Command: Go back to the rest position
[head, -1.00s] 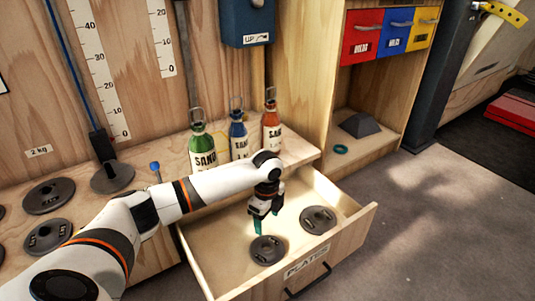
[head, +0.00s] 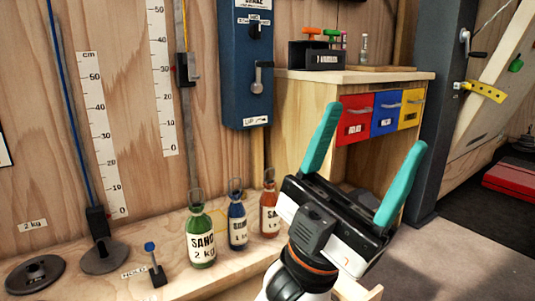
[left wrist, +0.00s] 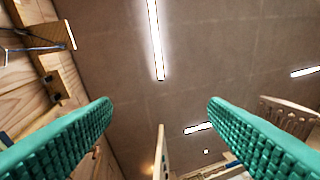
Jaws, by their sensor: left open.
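My left gripper (head: 369,166) is raised in front of the wooden cabinet in the head view, its two green fingers wide apart and pointing up. Nothing is between the fingers. In the left wrist view the open fingers (left wrist: 158,125) frame the ceiling and its strip lights. My right gripper shows in neither view. The plates drawer is mostly hidden below the frame and behind my arm; only a corner of its edge (head: 372,292) shows.
Green (head: 201,235), blue (head: 237,222) and red (head: 269,209) sand bottles stand on the wooden bench. A dark plate (head: 36,274) lies at the left. Open floor (head: 450,255) lies at the right.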

